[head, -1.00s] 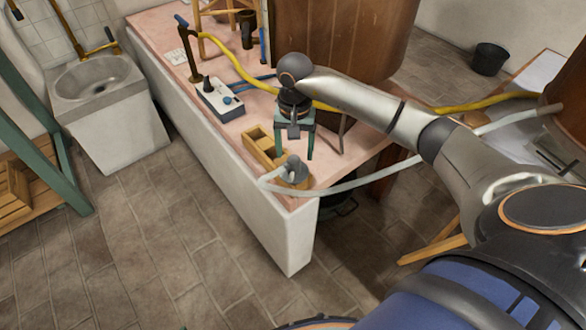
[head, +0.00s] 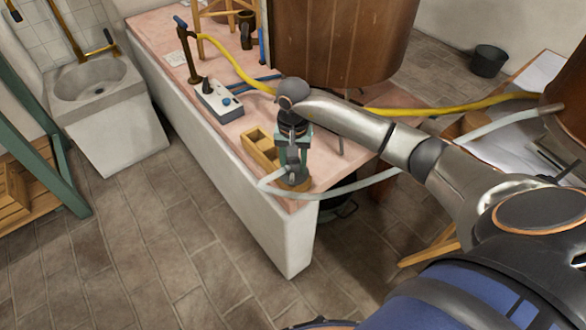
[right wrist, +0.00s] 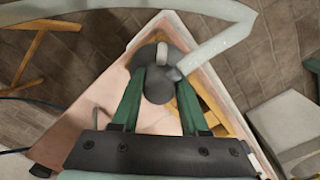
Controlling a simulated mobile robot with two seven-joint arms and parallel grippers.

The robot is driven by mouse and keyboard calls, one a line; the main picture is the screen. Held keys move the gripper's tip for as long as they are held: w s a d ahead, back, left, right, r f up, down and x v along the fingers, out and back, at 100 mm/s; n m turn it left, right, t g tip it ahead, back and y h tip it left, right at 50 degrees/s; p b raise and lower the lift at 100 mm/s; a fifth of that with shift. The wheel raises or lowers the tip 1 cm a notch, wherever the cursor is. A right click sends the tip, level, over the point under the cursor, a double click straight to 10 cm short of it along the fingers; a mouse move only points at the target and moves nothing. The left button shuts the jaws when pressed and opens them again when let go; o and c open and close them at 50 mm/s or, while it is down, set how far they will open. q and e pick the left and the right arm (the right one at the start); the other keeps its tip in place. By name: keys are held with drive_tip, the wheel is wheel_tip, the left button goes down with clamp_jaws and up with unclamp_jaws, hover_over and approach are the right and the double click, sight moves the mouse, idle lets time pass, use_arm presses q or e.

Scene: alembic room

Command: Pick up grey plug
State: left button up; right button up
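The grey plug (head: 293,171) is at the near corner of the pink bench, beside the wooden box, with a pale hose running from it. It also shows in the right wrist view (right wrist: 160,86), rounded and dark grey. My right gripper (head: 293,169) points down over it. Its two green fingers (right wrist: 161,80) stand apart on either side of the plug's rounded part, with little or no gap seen; firm contact cannot be made out. The fingers partly hide the plug in the head view. My left gripper is out of view.
The wooden box (head: 262,147) with compartments sits on the pink bench (head: 227,135), close to the fingers. A control box (head: 218,102) and a yellow hose (head: 490,101) lie farther back. The pale hose (head: 350,185) loops past the bench edge. A large copper vat (head: 340,45) stands behind.

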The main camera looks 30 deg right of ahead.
clamp_jaws()
idle(0.3)
